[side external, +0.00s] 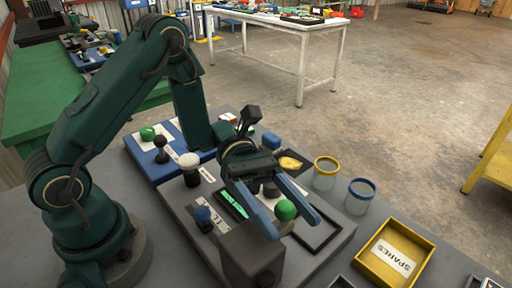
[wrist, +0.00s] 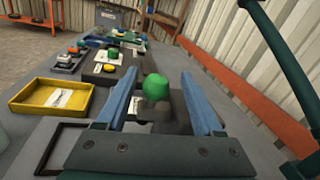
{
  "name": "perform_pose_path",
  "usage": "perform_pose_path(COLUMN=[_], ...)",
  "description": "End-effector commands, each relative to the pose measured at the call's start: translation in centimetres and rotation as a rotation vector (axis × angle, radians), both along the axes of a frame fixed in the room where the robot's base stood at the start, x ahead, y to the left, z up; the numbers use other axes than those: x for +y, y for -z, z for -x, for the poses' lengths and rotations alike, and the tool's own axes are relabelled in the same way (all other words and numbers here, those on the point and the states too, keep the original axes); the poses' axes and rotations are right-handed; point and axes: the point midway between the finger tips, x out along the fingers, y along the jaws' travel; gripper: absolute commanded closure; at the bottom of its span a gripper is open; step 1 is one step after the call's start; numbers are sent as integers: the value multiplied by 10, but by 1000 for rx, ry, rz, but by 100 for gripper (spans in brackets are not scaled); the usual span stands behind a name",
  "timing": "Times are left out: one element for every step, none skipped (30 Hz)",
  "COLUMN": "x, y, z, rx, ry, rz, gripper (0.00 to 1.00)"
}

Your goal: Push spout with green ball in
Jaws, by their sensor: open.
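The green ball (side external: 285,209) of the spout shows between the two blue fingers of my gripper (side external: 294,229). In the wrist view the green ball (wrist: 156,87) sits between my gripper's fingers (wrist: 158,78), with a visible gap on each side. My gripper is open and holds nothing. A dark grey body (wrist: 172,113) shows below and behind the ball in the wrist view; I take it for the spout. How the ball joins it, and how far out the spout stands, is hard to tell.
Two jars, yellow-rimmed (side external: 326,162) and blue-rimmed (side external: 361,187), stand to the right. A yellow SPARES tray (side external: 423,272) lies at front right. A dark block (side external: 250,258) stands in front.

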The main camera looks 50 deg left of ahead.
Motion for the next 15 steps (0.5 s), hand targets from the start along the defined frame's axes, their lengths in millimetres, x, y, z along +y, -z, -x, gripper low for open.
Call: perform_pose_path(x=[7, 10, 13, 16, 18, 20, 22, 23, 23, 24, 24, 24, 24, 24, 24], y=[0, 0, 0, 0, 0, 0, 0, 0, 0, 0, 0, 0, 0, 0, 0], z=[-3, -3, -4, -4, -4, -4, -4, -5, -5, -5, -4, -4, -4, -4, -4], rx=[-1, -1, -1, -1, 0, 1, 1, 1, 1, 1, 1, 1, 1, 1, 1], ry=[-5, -5, -4, -3, -3, -1, -1, -1, 0, 0, 1, 1, 1, 1, 1], rz=[1, 1, 1, 2, 1, 2, 2, 2, 2, 2, 2, 1, 1, 1, 1], gripper=[31, 31, 31, 31, 31, 31, 31, 31, 31, 31, 31, 31, 31, 31, 31])
